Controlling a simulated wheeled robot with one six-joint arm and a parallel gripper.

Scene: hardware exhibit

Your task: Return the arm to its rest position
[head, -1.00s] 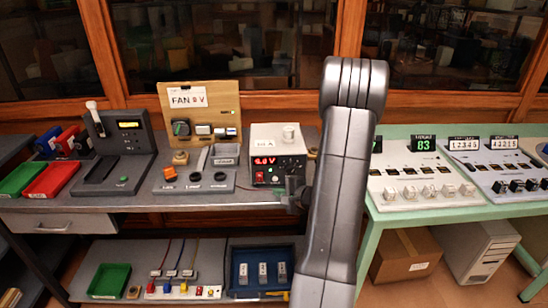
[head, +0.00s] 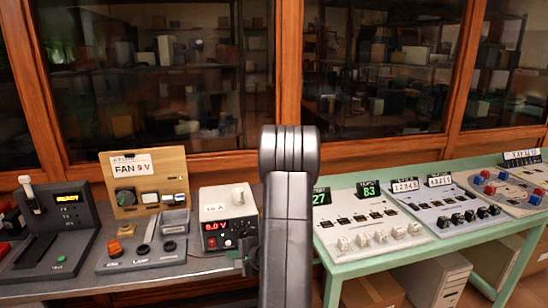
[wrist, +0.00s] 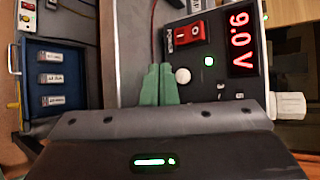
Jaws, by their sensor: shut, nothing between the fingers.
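My arm rises in the lower middle of the head view, its rounded grey joint at the top. My gripper (head: 246,256) is partly hidden behind the arm link, close to the front of a white and black power supply (head: 228,214). In the wrist view the green fingertips (wrist: 158,84) are together with nothing between them. They lie over the supply's front panel (wrist: 215,85), near its white button and red switch. Whether they touch the panel I cannot tell. The red display (wrist: 241,39) reads 9.0 V.
A fan panel (head: 145,185) and a grey console (head: 58,235) stand left of the supply. A green table (head: 345,283) with several switch and counter panels is on the right. Glass cabinets stand behind. A blue tray (wrist: 38,85) shows in the wrist view.

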